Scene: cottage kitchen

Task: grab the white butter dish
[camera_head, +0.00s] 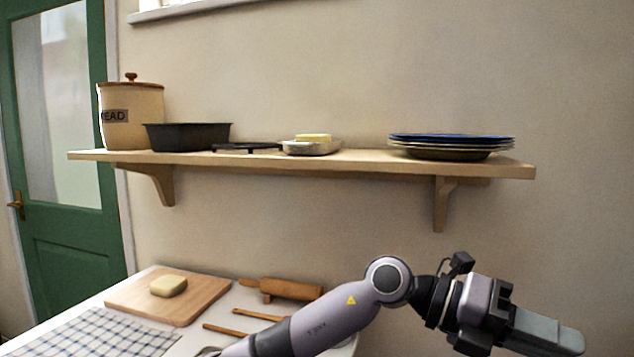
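The white butter dish (298,149) stands on the wooden wall shelf, near its middle. It is a shallow pale dish with a yellow block of butter (314,137) on it and no lid on top. My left arm comes in from the bottom, and my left gripper (560,337) is at the lower right, well below and to the right of the dish. Its grey fingers point right, away from the dish, and are seen from the side, so any gap between them is hidden. Nothing is seen in them. My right gripper is out of view.
The shelf (350,163) also carries a bread crock (132,125), a black loaf tin (188,137), a flat black trivet (246,147) and stacked plates (452,147). Below, a table holds a board (190,304) with a pale block, rolling pin (285,289) and checked cloth (105,335).

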